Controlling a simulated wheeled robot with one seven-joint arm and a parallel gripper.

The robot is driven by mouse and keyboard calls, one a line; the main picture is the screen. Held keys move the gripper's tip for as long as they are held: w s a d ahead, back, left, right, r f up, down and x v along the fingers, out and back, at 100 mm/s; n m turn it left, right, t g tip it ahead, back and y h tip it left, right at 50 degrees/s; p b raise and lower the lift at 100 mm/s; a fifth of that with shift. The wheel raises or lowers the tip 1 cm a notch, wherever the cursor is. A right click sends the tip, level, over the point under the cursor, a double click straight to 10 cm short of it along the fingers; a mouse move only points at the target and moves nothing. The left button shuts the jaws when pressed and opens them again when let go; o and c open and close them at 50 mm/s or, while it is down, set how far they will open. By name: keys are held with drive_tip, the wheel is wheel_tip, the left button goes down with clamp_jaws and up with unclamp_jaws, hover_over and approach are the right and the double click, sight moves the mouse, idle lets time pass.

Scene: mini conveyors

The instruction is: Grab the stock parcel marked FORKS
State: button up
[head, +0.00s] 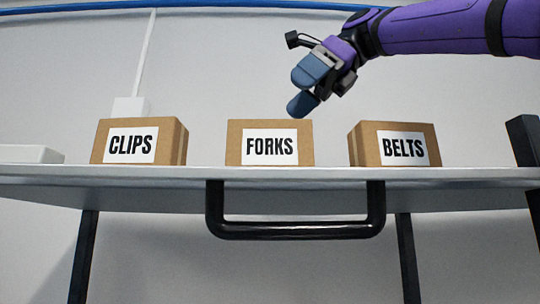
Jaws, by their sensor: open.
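The parcel marked FORKS (236,143) is a brown cardboard box with a white label. It stands upright in the middle of the shelf-like table (300,176), between two similar boxes. My gripper (303,88) is open and empty, above the FORKS box and a little to its right in the picture. It looks apart from the box; how far it is in depth is hard to tell. The top of the FORKS box is barely visible from this low angle.
A CLIPS parcel (172,139) stands to the left and a BELTS parcel (365,148) to the right, with gaps between the boxes. A black handle bar (295,231) sits below the table's front edge. A white flat object (30,155) lies at far left.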

sight(270, 126)
drive_tip(key=x, duration=0.2)
drive_tip(key=shift+a+f, duration=0.25)
drive_tip(key=shift+f, duration=0.1)
drive_tip(key=shift+d+f+x, duration=0.1)
drive_tip(key=shift+d+x, duration=0.05)
drive_tip(key=shift+x, duration=1.2)
drive_tip(key=shift+d+f+x, duration=0.1)
drive_tip(key=shift+f+x, duration=0.05)
drive_tip(key=shift+x, duration=1.2)
drive_tip(key=shift+s, duration=0.2)
drive_tip(key=c, duration=1.2)
drive_tip(key=shift+o, duration=0.2)
drive_tip(key=shift+r, duration=0.2)
